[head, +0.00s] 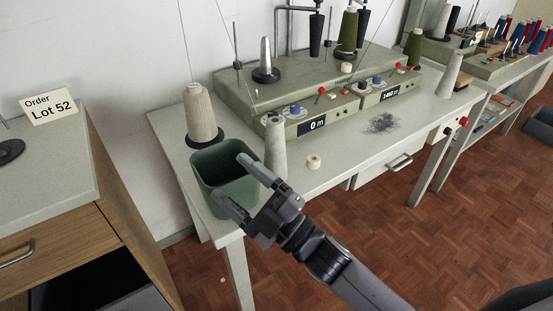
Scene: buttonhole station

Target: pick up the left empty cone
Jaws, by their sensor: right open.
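The left empty cone (275,146) is a bare pale grey cone. It stands upright on the worktable, just right of the dark green bin (208,201). My right gripper (233,179) reaches in from the lower right with its two fingers apart and nothing between them. In the picture its fingers overlap the bin's opening and right side, left of and below the cone, apart from it. I cannot tell its height over the bin. Another bare pale cone (448,73) stands upright farther right on the table. My left gripper is not in view.
A cone of beige thread (200,114) stands behind the bin. The winding machine (290,90) fills the table's back. A small cream spool (314,162) and a tangle of dark thread (381,123) lie on the table (345,150). A wooden cabinet (122,190) stands at left.

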